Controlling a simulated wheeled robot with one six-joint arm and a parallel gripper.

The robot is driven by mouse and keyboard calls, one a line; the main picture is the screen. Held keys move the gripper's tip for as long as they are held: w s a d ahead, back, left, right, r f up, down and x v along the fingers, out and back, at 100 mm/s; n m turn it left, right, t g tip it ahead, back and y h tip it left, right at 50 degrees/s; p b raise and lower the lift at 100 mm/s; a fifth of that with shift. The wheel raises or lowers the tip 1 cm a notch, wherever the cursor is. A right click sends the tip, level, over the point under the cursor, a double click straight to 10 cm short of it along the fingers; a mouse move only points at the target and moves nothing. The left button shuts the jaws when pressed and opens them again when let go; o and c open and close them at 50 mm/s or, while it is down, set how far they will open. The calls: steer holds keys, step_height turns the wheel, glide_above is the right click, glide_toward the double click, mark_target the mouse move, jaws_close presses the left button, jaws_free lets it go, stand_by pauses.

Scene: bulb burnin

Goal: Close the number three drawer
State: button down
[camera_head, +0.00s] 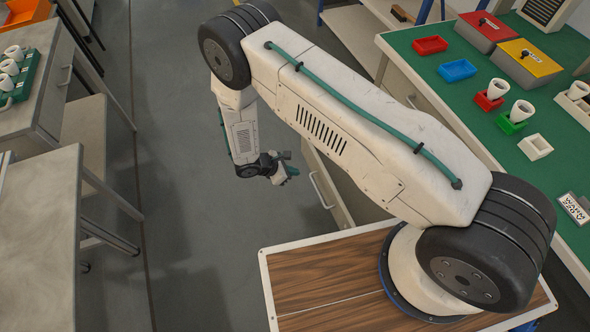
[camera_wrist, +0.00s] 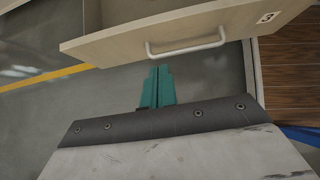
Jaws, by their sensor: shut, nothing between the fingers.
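A beige drawer (camera_head: 322,186) with a pale bar handle stands pulled out below the green-topped bench, partly hidden behind my arm. In the wrist view the drawer front (camera_wrist: 120,48) crosses the top, with its handle (camera_wrist: 187,46) facing my fingers. A small number label (camera_wrist: 267,17) sits at its right end, too small and tilted to read surely. My gripper (camera_head: 286,171) is in front of the drawer, to the left of its handle in the head view. Its teal fingers (camera_wrist: 160,70) are shut and empty, apart from the handle.
The green-topped bench (camera_head: 470,107) carries coloured trays and white cups at right. Grey tables (camera_head: 40,230) stand at left. Clear grey floor (camera_head: 185,200) lies between. The wood-topped surface (camera_head: 325,275) beneath my arm is close to the drawer's side.

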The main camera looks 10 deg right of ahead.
mark_target(321, 172)
steer(key=d+f, duration=0.1)
steer(key=d, duration=0.1)
steer(key=w+d+f, duration=0.1)
steer(key=d+f, duration=0.1)
steer(key=d, duration=0.1)
steer(key=d+f, duration=0.1)
steer(key=d, duration=0.2)
steer(key=shift+w+d+f, duration=0.15)
steer(key=shift+f, duration=0.25)
steer(key=shift+d, duration=0.25)
steer(key=shift+d, duration=0.15)
